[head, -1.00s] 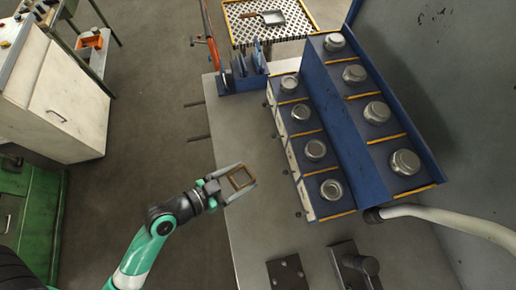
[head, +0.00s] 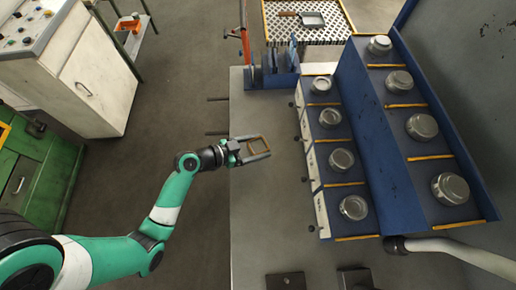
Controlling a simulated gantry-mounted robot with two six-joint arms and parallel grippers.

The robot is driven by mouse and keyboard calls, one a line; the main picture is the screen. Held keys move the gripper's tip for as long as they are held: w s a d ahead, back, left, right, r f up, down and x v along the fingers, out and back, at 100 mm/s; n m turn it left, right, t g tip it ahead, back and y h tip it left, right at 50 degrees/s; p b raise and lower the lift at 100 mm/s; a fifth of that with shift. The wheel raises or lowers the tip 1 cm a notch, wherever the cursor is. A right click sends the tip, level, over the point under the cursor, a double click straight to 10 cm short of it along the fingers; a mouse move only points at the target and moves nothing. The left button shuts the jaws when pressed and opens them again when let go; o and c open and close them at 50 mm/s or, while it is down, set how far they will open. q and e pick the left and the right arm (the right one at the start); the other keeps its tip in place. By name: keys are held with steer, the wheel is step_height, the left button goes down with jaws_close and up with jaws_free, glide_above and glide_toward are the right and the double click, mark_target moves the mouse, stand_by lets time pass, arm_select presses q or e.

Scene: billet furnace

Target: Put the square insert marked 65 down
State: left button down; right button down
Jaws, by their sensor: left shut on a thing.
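The square insert (head: 267,142), a small brownish square frame with an open middle, is between the fingers of my left gripper (head: 254,150). The gripper is shut on it and holds it over the left part of the grey table (head: 262,215), left of the blue rack. I cannot tell how high it is above the table. The marking 65 is too small to read. My right gripper is not in view.
A blue stepped rack (head: 375,150) with several round metal pieces fills the table's right side. A blue holder (head: 277,78) with upright plates stands at the back. Dark blocks (head: 285,281) sit at the front.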

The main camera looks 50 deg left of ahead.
mark_target(258, 148)
arm_select(q)
steer(key=shift+w+a, duration=0.1)
steer(key=shift+w, duration=0.1)
steer(key=f, duration=0.1)
steer(key=f+b, duration=0.1)
steer(key=f, duration=0.1)
steer(key=shift+w+a+f+b, duration=0.25)
steer(key=shift+w+a+b, duration=0.05)
steer(key=shift+a+b, duration=0.1)
steer(key=shift+s+d+f, duration=0.1)
steer(key=shift+d+f, duration=0.05)
steer(key=shift+f, duration=0.15)
steer(key=shift+f, duration=0.1)
jaws_free()
